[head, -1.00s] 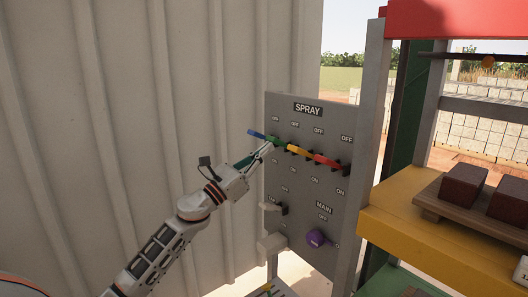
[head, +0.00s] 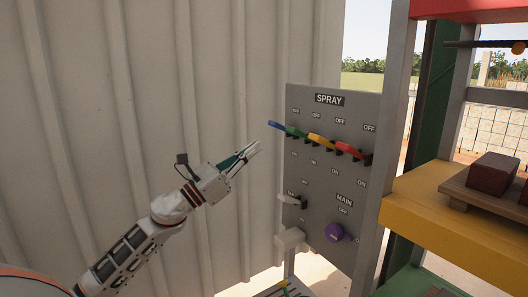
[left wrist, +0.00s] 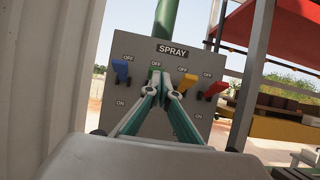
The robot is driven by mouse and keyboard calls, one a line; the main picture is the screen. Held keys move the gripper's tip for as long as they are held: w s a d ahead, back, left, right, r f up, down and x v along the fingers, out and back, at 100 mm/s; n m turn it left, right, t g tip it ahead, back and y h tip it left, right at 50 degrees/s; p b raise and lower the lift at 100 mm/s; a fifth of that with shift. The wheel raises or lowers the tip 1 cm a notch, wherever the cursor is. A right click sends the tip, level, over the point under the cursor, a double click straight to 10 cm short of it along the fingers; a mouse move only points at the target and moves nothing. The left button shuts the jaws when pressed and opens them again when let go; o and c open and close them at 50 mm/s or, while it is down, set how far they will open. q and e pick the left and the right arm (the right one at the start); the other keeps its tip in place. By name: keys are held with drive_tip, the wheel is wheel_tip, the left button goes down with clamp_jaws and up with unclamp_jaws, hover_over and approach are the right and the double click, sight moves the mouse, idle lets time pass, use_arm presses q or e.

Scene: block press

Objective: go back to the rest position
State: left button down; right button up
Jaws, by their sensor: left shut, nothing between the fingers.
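My left gripper (head: 254,148) is shut and empty, in front of and left of the grey spray panel (head: 310,205), apart from it in the head view. The panel carries a blue lever (head: 274,125), a green lever (head: 295,132), a yellow lever (head: 320,141) and a red lever (head: 349,151), all pointing up toward OFF. In the left wrist view the closed fingers (left wrist: 165,80) partly cover the green lever. The blue lever (left wrist: 120,70), yellow lever (left wrist: 187,83) and red lever (left wrist: 214,89) show beside them. My right gripper is not in view.
A purple MAIN knob (head: 334,232) and a pale lever (head: 291,201) sit low on the panel. A corrugated wall (head: 120,80) stands behind my left arm. A yellow frame (head: 435,205) with brown blocks (head: 493,174) on a board is at right.

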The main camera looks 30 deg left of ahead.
use_arm(q)
drive_tip(key=shift+s+a, duration=0.15)
drive_tip(key=shift+s, duration=0.15)
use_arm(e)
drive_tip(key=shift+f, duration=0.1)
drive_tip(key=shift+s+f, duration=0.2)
use_arm(q)
drive_tip(key=s+d+f+n+g+y, duration=0.1)
drive_tip(key=s+d+f+n+y, duration=0.1)
drive_tip(key=f+n, duration=0.7)
drive_tip(key=s+d+f+n+g+y, duration=0.1)
drive_tip(key=d+f+n+g+y, duration=0.3)
drive_tip(key=f, duration=1)
drive_tip(key=s+f+n+t+y, duration=0.1)
drive_tip(key=s+f+n, duration=0.1)
drive_tip(key=f+n, duration=0.75)
drive_tip(key=s+d+f+n+g, duration=0.3)
drive_tip(key=s+d+f+n, duration=0.4)
drive_tip(key=s+f, duration=0.3)
drive_tip(key=s+d+f+n+g, duration=0.4)
drive_tip(key=s+d+f, duration=0.5)
drive_tip(key=f, duration=0.6)
drive_tip(key=s+n, duration=0.1)
drive_tip(key=n, duration=0.1)
drive_tip(key=shift+s+f+n, duration=0.2)
drive_tip(key=shift+s+n, duration=0.15)
